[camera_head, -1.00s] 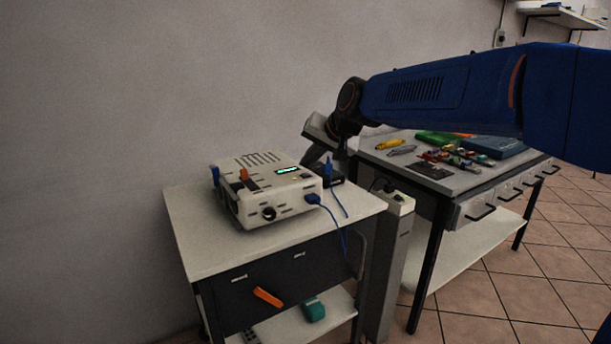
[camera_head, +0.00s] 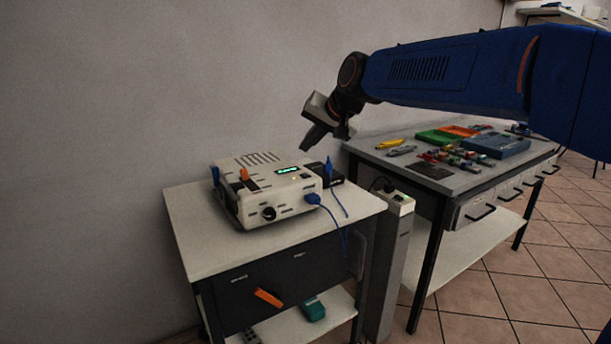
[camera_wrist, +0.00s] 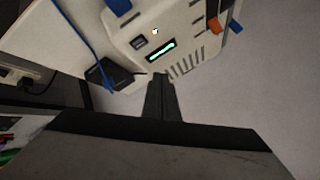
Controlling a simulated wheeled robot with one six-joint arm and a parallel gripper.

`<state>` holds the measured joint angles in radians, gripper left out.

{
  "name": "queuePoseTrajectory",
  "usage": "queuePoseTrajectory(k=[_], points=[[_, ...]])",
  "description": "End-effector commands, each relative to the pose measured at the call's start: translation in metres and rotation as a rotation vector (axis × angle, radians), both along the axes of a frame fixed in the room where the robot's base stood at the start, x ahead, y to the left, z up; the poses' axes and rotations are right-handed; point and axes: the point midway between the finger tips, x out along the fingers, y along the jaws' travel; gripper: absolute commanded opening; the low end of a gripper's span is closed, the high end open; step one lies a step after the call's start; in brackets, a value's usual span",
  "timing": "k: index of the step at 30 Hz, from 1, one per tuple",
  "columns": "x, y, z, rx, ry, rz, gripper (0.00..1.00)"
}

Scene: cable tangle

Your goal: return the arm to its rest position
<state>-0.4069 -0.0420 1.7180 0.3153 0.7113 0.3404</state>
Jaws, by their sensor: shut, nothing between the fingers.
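My blue arm (camera_head: 440,80) reaches in from the right in the head view, with its dark wrist bent downward. My gripper (camera_head: 306,146) hangs in the air above the back right of the white device. In the wrist view my gripper (camera_wrist: 162,78) shows its two fingers together, with nothing between them. The white device (camera_head: 262,205) stands on the small cabinet and has a lit green display. It also shows in the wrist view (camera_wrist: 190,35), beyond the fingertips.
A black box (camera_head: 333,178) with a blue plug sits beside the device, and a blue cable (camera_head: 330,210) hangs over the cabinet edge. A grey post (camera_head: 390,260) with a socket stands between the cabinet top (camera_head: 190,240) and the workbench (camera_head: 385,155). The bench holds trays and small parts.

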Motion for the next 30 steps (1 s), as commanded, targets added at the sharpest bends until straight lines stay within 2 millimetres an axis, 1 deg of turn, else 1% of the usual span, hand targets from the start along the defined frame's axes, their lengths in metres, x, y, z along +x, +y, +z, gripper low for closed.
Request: queuePoseTrajectory(k=[8,11,13,17,18,20,24,26,30], points=[[-0.002,-0.003,0.0,-0.003,0.0,-0.001,0.0],[-0.011,-0.017,-0.003,-0.018,-0.001,-0.004,0.0],[-0.024,-0.035,-0.006,-0.04,0.002,-0.006,0.0],[-0.059,-0.081,-0.021,-0.101,0.008,-0.014,0.0],[-0.072,-0.095,-0.026,-0.123,0.011,-0.014,0.0],[-0.09,-0.116,-0.034,-0.151,0.016,-0.018,0.0],[-0.136,-0.16,-0.057,-0.22,0.032,-0.021,0.0],[-0.156,-0.178,-0.068,-0.249,0.04,-0.023,0.0],[-0.204,-0.216,-0.096,-0.313,0.062,-0.026,0.0]])
